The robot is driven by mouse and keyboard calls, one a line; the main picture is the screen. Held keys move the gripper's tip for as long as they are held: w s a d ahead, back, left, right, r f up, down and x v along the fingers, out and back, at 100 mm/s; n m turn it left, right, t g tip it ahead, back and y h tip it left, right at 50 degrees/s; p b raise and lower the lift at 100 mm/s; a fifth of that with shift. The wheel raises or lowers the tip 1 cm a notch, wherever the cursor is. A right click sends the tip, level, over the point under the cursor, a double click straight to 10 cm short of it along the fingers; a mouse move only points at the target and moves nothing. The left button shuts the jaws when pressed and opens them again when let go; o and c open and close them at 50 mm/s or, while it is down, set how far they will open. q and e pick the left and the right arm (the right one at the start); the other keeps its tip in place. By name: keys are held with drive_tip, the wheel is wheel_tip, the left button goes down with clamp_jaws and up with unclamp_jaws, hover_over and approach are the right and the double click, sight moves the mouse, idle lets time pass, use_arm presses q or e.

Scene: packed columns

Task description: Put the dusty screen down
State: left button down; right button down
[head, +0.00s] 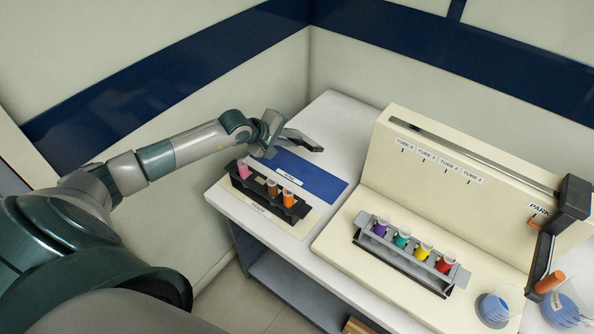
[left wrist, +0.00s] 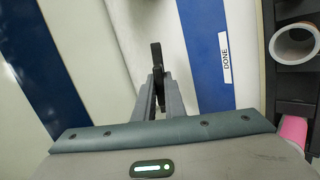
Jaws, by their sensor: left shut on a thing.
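My left gripper (head: 303,141) is over the back of the white bench, beside the far edge of the blue mat. In the left wrist view its grey fingers (left wrist: 158,98) are shut on a thin dark piece, seen edge-on, which I take to be the dusty screen (left wrist: 156,56). Its face and any dust on it cannot be made out. The blue mat (head: 309,174) lies empty on the bench; its label reads DONE in the left wrist view (left wrist: 210,85). My right gripper is not in view.
A dark rack (head: 248,192) with pink, brown and orange tubes stands on a cream mat in front of the blue mat. To the right, a cream machine (head: 365,160) carries a grey rack (head: 374,243) of several coloured tubes. Beakers (head: 493,308) stand lower right. Walls close the back.

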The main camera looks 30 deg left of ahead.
use_arm(q)
drive_tip(key=shift+f+b, duration=2.65)
drive_tip(key=shift+f, duration=1.4)
drive_tip(key=c, duration=1.9)
unclamp_jaws()
drive_tip(key=shift+c, duration=0.2)
drive_tip(key=shift+r, duration=0.1)
drive_tip(key=p+v, duration=0.4)
drive_tip(key=v, duration=0.4)
